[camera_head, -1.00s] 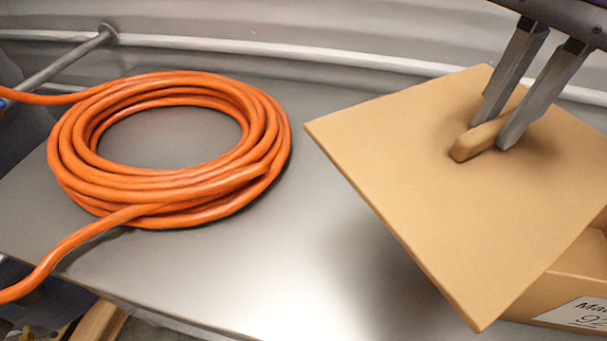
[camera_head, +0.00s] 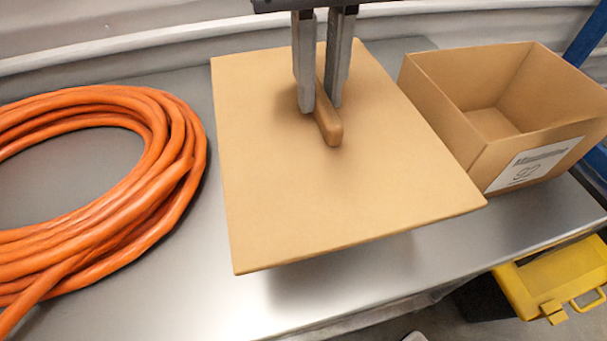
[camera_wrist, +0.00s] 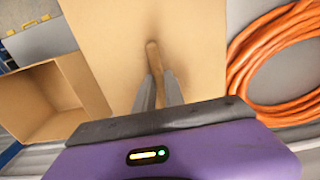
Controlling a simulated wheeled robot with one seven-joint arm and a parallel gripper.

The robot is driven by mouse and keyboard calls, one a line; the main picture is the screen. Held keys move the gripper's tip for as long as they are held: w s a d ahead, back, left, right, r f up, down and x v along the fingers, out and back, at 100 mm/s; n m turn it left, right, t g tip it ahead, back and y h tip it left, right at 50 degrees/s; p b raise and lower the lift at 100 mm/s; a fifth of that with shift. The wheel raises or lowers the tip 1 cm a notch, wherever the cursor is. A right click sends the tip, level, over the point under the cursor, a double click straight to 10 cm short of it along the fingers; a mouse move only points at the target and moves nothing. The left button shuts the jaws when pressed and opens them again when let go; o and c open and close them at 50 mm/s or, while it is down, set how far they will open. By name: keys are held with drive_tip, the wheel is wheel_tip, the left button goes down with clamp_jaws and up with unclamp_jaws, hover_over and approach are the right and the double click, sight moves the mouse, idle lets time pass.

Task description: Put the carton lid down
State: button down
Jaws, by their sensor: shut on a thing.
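The carton lid (camera_head: 280,190) is a flat tan square panel with a wooden bar handle (camera_head: 334,132) on top. My gripper (camera_head: 321,106) is shut on the handle from above. The lid is held above the grey metal tabletop, with a shadow below its front edge. The lid also shows in the wrist view (camera_wrist: 195,30), with my gripper's fingers (camera_wrist: 158,100) on either side of the handle. The open carton (camera_head: 440,105) stands right of the lid and looks empty; it shows at left in the wrist view (camera_wrist: 40,100).
A coiled orange hose (camera_head: 185,150) lies on the table (camera_head: 245,305) left of the lid. Bare metal shows between hose and lid and along the front. A yellow case (camera_head: 540,285) sits lower down at the right. A ribbed wall stands behind.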

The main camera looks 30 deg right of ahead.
sight(319, 118)
wheel_tip(319, 118, down, 16)
drive_tip(key=shift+f+b, duration=0.25)
drive_tip(key=shift+b, duration=0.5)
drive_tip(key=shift+f, duration=0.2)
drive_tip(key=c, duration=1.4)
unclamp_jaws()
drive_tip(key=shift+r, duration=0.15)
wheel_tip(319, 118, up, 12)
drive_tip(key=shift+r+p, duration=0.1)
drive_tip(key=shift+p, duration=0.45)
